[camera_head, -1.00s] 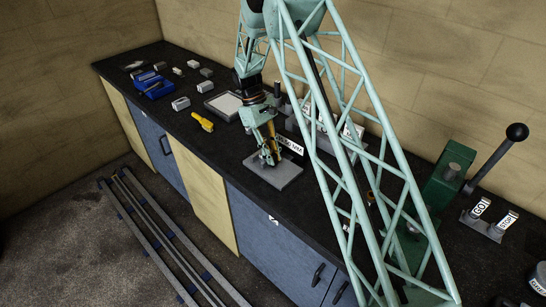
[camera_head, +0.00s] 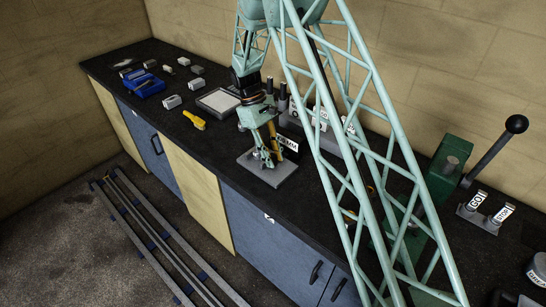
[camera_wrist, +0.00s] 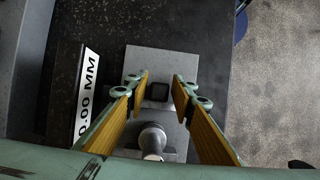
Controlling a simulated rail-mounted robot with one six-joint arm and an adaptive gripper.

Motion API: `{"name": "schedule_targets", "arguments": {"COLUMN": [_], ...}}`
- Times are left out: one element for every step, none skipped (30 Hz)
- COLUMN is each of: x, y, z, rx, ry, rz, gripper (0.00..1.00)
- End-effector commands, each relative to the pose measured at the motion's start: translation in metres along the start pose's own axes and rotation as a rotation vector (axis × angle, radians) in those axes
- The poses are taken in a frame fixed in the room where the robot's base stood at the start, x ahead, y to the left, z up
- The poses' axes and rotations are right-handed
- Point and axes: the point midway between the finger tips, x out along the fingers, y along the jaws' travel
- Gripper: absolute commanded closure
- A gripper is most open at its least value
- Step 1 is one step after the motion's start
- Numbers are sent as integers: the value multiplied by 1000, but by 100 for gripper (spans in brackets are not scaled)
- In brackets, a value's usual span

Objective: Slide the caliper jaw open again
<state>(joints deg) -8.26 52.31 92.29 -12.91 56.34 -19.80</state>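A grey base plate (camera_head: 266,178) lies on the dark bench; it also shows in the wrist view (camera_wrist: 160,60). A small dark square block (camera_wrist: 157,92) and a grey round-topped post (camera_wrist: 152,138) stand on it. I cannot tell for sure which part is the caliper jaw. A readout sign (camera_wrist: 87,95) beside the plate ends in "0.00 MM"; its start is partly hidden. My gripper (camera_head: 267,157) points down over the plate. In the wrist view, its yellow-padded fingers (camera_wrist: 160,82) are apart, on either side of the block, with gaps visible.
Dark posts (camera_head: 283,97) stand behind my gripper.

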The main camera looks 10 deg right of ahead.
Motion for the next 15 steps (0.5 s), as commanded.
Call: {"name": "schedule_targets", "arguments": {"x": [-1, -1, -1, -1, -1, -1, -1, -2, -2, -2, -2, -2, -3, -4, -5], "y": [0, 0, 0, 0, 0, 0, 0, 0, 0, 0, 0, 1, 1, 1, 1], "z": [0, -1, -1, -1, -1, -1, -2, -2, -2, -2, -2, -2, -2, -2, -2], "rx": [0, 0, 0, 0, 0, 0, 0, 0, 0, 0, 0, 0, 0, 0, 0], "ry": [2, 2, 3, 3, 3, 4, 4, 4, 4, 4, 5, 5, 5, 5, 5], "rz": [1, 1, 1, 1, 1, 1, 1, 2, 2, 2, 2, 2, 2, 2, 2], "gripper": [72, 70, 70, 70, 70, 70, 70, 70, 70, 70, 70, 70, 70, 70, 70]}}
